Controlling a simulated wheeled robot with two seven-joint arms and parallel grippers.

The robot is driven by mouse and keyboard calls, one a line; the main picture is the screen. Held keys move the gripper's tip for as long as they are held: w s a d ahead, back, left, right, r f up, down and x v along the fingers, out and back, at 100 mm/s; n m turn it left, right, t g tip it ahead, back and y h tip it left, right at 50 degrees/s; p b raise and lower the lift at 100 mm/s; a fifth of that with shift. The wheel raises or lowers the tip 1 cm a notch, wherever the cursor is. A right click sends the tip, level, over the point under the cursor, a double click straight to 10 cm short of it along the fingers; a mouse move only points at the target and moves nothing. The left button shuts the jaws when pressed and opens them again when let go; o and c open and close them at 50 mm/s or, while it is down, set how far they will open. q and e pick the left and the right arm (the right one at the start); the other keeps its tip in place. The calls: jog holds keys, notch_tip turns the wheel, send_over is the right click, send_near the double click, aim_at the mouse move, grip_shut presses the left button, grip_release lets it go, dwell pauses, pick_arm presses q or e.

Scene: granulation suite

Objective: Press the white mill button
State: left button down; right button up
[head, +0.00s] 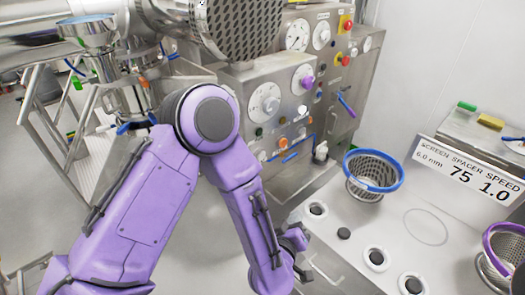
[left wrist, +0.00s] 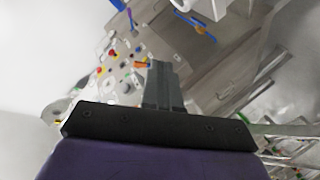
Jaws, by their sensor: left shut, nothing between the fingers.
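The steel control panel (head: 235,85) carries dials, knobs and small coloured buttons below them. A small pale button (head: 302,110) sits among green and orange ones; I cannot tell for sure that it is the white mill button. My left gripper (head: 297,240) is low in front of the panel, partly hidden by my purple forearm, and apart from the buttons. In the left wrist view its fingers (left wrist: 158,82) are shut and empty, pointing up towards the machine. The panel with its buttons (left wrist: 112,68) shows there left of the fingers, small and tilted. My right gripper is out of view.
A white bench (head: 400,215) with a blue-rimmed mesh basket (head: 372,175) and several black-centred round fittings lies right of my gripper. A sign (head: 468,168) reads screen, spacer, speed. A blue-rimmed funnel (head: 88,32) and steel stairs (head: 55,125) stand at left.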

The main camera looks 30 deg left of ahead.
aim_at(261, 156)
pick_arm(q)
notch_tip(261, 156, up, 12)
jog(key=w+a+n+t+y, duration=0.1)
jog(key=n+t+y, duration=0.1)
jog(key=n+y, duration=0.3)
jog(key=shift+a+f+y, duration=0.2)
jog(key=shift+y, duration=0.5)
jog(key=shift+p, duration=0.3)
jog(key=w+a+p, duration=0.1)
jog(key=w+a, duration=0.2)
jog(key=a, duration=0.5)
jog(key=shift+p, duration=0.35)
jog(key=shift+a, duration=0.2)
jog(key=shift+w+a, duration=0.15)
jog(key=shift+a, duration=0.15)
